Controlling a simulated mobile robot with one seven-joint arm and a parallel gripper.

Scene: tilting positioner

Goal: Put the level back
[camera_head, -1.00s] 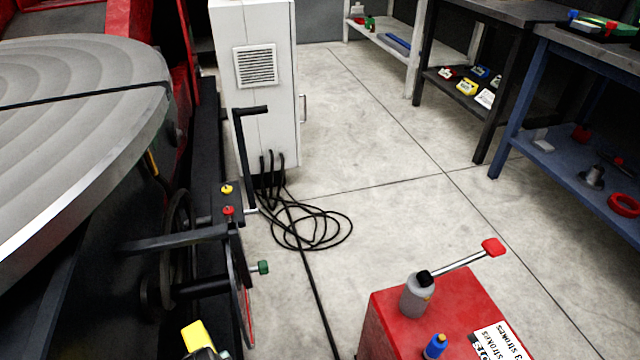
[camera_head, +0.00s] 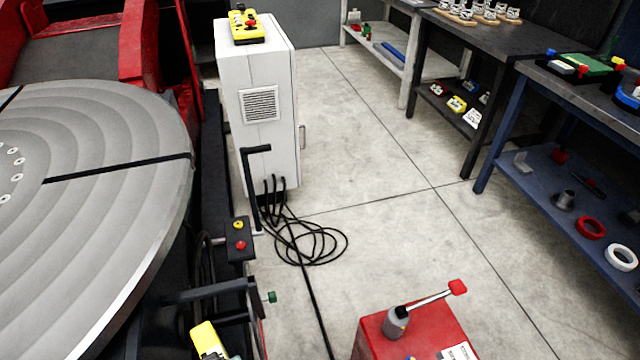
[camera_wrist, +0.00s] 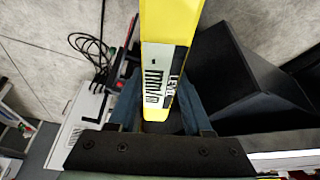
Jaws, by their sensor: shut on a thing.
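The level is a yellow bar with a white and black label reading "LEVEL" and "mm/m" (camera_wrist: 168,25). In the wrist view my gripper (camera_wrist: 160,115) is shut on it, with a dark finger on each side, and the bar runs up out of the top of the picture. In the head view the yellow level (camera_head: 207,338) shows at the bottom edge, in front of the positioner's handwheel side. My gripper is mostly out of that view. The large round grey positioner table (camera_head: 110,215) fills the left.
A white cabinet (camera_head: 262,150) with a yellow pendant (camera_head: 246,24) on top stands behind, its cables coiled on the floor. A red box (camera_head: 435,335) with a lever pump is at the bottom right.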

